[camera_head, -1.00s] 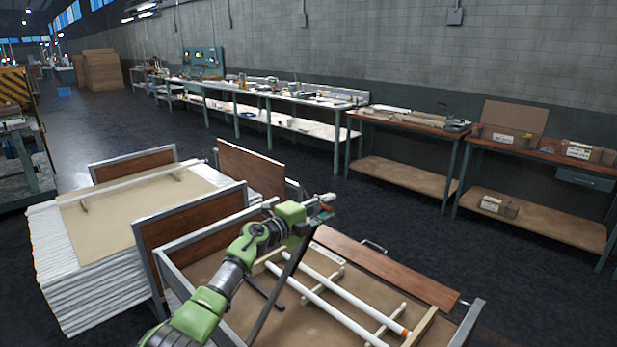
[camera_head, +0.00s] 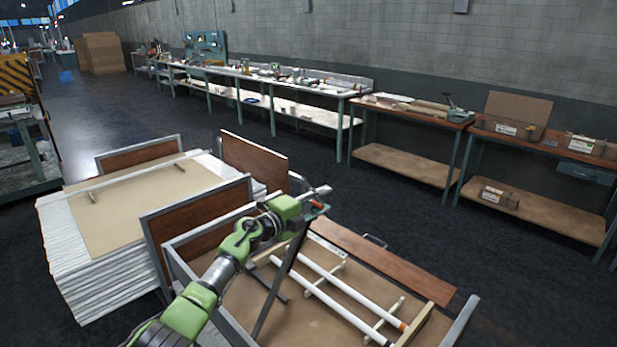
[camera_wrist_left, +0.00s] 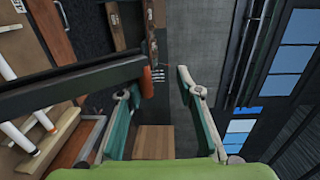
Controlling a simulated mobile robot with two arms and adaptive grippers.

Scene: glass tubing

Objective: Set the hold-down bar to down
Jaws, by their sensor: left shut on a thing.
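The hold-down bar (camera_head: 282,278) is a dark bar that stands raised and steeply tilted over the glass-tube crate (camera_head: 187,281). Its upper end carries a red-orange grip (camera_head: 317,205). My left gripper (camera_head: 319,197) is at that upper end and shut on it. White tubes (camera_head: 345,290) lie in the crate below on wooden cross-pieces. My right gripper is not in view.
A stack of white sheets with a brown top (camera_head: 140,215) stands left of the crate. A brown panel with a handle (camera_head: 385,262) lies along the crate's far side. Workbenches (camera_head: 400,107) line the wall, with open dark floor before them.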

